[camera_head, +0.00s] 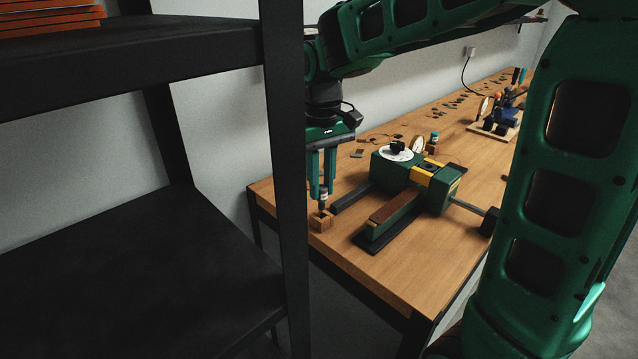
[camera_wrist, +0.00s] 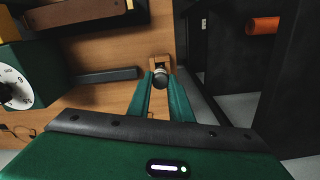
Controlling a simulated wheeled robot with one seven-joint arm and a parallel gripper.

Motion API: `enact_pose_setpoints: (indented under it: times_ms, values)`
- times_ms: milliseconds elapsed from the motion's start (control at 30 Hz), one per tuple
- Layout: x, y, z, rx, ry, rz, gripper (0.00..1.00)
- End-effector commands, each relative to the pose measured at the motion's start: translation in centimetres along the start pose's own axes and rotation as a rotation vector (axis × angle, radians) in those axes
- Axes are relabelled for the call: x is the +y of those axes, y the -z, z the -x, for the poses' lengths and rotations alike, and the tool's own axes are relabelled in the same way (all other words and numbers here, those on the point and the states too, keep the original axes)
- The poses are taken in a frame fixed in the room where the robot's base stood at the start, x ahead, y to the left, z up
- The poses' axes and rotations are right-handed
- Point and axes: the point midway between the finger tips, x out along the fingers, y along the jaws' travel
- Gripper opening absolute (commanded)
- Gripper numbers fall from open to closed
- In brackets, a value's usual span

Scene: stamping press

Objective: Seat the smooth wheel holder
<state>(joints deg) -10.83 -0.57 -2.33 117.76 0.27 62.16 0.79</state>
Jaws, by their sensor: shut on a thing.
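My gripper (camera_head: 322,190) is shut on a small holder (camera_head: 323,205) with a pale and dark lower end. It points down at a small wooden block (camera_head: 320,223) at the near left corner of the bench. In the wrist view, the holder (camera_wrist: 160,78) shows as a dark, rounded piece between the fingertips (camera_wrist: 161,90), over the wooden block (camera_wrist: 160,62). I cannot tell whether its lower end touches the block or sits in it. The green stamping press (camera_head: 433,192), with a white dial (camera_head: 396,153) and a yellow band, stands to the right.
A second wooden block (camera_head: 432,150) with a teal-topped piece stands behind the press. A blue device on a board (camera_head: 493,130) and scattered small parts lie farther back. A dark shelf rack (camera_head: 285,150) stands in front at left. The bench's front right area is clear.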

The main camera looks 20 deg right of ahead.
Motion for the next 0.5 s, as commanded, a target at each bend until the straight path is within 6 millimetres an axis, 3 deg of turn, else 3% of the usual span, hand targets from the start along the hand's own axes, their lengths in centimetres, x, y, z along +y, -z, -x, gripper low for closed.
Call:
enact_pose_setpoints:
  times_ms: [500]
  values:
    - [0.00,-0.01,-0.37,-0.001,0.000,0.000,0.00]
